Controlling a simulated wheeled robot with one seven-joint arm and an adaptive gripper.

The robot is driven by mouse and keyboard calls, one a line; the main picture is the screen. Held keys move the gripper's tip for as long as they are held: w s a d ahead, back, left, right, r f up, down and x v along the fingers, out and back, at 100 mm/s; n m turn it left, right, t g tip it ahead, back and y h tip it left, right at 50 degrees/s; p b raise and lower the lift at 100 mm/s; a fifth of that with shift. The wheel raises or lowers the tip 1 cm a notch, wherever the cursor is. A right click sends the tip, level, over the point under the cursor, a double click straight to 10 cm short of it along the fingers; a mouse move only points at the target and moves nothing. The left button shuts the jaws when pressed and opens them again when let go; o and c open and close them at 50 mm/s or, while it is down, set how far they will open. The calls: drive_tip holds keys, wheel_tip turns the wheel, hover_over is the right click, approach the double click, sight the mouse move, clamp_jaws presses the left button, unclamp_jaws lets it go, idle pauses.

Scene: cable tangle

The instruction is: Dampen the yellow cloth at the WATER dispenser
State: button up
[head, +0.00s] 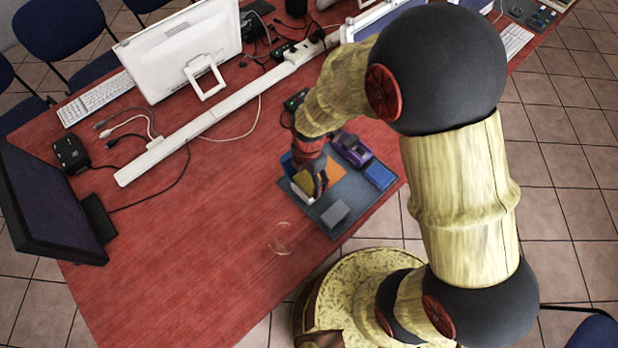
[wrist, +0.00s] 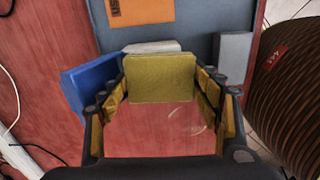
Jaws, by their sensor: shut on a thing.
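The yellow cloth (wrist: 160,78) shows as a block-like yellow pad between the fingers of my gripper (wrist: 163,74) in the wrist view. The fingers are shut on its two sides. In the head view my gripper (head: 317,186) is low over the left part of a grey-blue tray or mat, and the cloth (head: 304,181) shows partly beside the fingers. Whether the cloth touches anything beneath is unclear. No WATER label is readable; a purple and black device (head: 352,149) stands at the far side of the mat, its identity unclear.
The grey-blue mat (head: 352,197) also bears an orange piece (wrist: 140,10), a grey block (head: 335,213) and a blue block (head: 378,176). Another blue block (wrist: 88,86) is left of my fingers. A white cable channel (head: 215,122) and monitors lie beyond. The red table's near left is clear.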

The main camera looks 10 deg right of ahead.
sight(309, 180)
drive_tip(key=shift+r+p, duration=2.25)
drive_tip(key=shift+r, duration=0.9)
drive_tip(key=shift+f, duration=0.1)
